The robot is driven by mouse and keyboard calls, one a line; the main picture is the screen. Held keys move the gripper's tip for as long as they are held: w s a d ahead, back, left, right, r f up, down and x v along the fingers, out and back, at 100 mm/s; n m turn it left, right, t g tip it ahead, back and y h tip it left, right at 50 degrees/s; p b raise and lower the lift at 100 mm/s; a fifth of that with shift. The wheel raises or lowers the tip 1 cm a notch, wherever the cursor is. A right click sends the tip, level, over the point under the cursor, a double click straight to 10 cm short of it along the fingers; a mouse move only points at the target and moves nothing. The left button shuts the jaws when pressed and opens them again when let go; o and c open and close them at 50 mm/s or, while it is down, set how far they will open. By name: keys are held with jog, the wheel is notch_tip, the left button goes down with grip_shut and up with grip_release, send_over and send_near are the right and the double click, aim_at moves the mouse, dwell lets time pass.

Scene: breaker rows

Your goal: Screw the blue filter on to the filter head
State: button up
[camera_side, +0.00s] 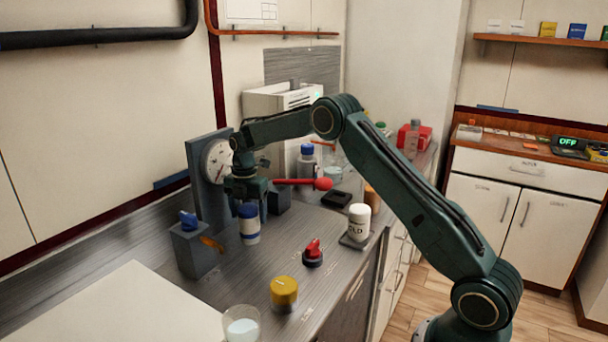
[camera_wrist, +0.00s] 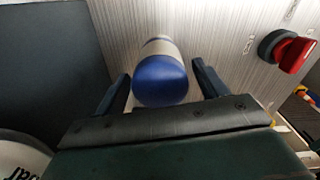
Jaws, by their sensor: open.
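The blue filter (camera_side: 249,228) is a cylinder with a blue top and a white band, upright on the counter in the side view. In the wrist view its rounded blue end (camera_wrist: 161,82) lies between my gripper's fingers. My gripper (camera_side: 248,203) points down just over the filter's top. In the wrist view my gripper (camera_wrist: 163,88) is open, with a visible gap on each side of the filter. I cannot pick out the filter head for certain; a dark block (camera_side: 280,196) beside my gripper, near a red-knobbed lever (camera_side: 322,184), is partly hidden.
A grey panel with a round gauge (camera_side: 216,160) stands behind my gripper. A box with a blue knob (camera_side: 188,220) is left of the filter. A white canister marked "OLD" (camera_side: 359,222), a red knob (camera_side: 313,250) and a yellow cap (camera_side: 284,293) stand to the right and front.

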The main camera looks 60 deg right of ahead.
jog(key=c, duration=0.9)
jog(key=m, duration=1.3)
jog(key=shift+m, duration=2.2)
